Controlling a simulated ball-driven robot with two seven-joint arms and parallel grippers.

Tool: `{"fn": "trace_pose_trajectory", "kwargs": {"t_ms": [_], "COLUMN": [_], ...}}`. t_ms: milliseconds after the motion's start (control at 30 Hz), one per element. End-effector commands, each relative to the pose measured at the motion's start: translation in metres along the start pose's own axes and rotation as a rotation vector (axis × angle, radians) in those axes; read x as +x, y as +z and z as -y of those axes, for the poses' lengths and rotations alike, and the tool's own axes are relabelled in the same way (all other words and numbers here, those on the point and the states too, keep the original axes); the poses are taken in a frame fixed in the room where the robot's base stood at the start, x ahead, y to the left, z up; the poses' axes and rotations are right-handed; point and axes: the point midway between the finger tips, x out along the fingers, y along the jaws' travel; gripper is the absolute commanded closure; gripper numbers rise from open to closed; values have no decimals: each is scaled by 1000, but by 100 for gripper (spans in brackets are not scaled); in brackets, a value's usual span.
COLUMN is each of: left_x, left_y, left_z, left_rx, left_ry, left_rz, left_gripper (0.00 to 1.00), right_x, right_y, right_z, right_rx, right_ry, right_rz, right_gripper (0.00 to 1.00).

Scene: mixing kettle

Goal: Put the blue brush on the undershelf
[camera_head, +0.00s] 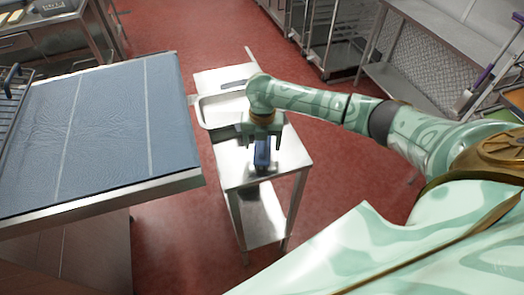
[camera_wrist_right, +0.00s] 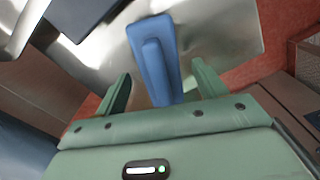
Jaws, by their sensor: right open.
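The blue brush (camera_head: 262,155) is at the top of the small steel table (camera_head: 232,168), directly below my right gripper (camera_head: 262,132). In the right wrist view the brush (camera_wrist_right: 158,55) extends between the two green fingers of my right gripper (camera_wrist_right: 163,88). The fingers are apart, with a gap on each side of the brush. Whether the brush rests flat on the tabletop is hard to tell. The undershelf (camera_head: 262,218) is the steel shelf low between the table's legs, partly hidden by the tabletop. My left gripper is not in view.
A steel tray (camera_head: 222,110) sits on the table behind the brush. A large blue-topped counter (camera_head: 110,130) stands close on the left. Red floor (camera_head: 335,160) is free to the table's right. A wire rack (camera_head: 335,40) and a steel bench (camera_head: 420,80) stand farther back.

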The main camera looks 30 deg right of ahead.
Motion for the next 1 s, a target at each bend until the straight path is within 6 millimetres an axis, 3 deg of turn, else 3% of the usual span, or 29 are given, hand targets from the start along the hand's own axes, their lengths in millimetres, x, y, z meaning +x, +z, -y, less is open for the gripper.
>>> {"fn": "trace_pose_trajectory", "kwargs": {"t_ms": [233, 400, 433, 500, 767, 1000], "left_x": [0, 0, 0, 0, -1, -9], "left_y": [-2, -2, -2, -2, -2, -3], "left_z": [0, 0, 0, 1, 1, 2], "left_rx": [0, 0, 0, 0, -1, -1], "left_ry": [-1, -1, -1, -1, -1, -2], "left_rz": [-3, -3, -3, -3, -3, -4], "left_gripper": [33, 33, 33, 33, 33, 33], "right_x": [1, 1, 1, 1, -2, -36], "right_y": [0, 0, 0, 0, 1, 1], "right_z": [0, 0, 0, 0, 0, -1], "right_rx": [1, 1, 1, 1, 1, 1], "right_ry": [1, 0, 1, 1, 1, 3], "right_rz": [1, 1, 1, 1, 1, 3], "right_gripper": [32, 79, 86, 91, 91, 91]}}
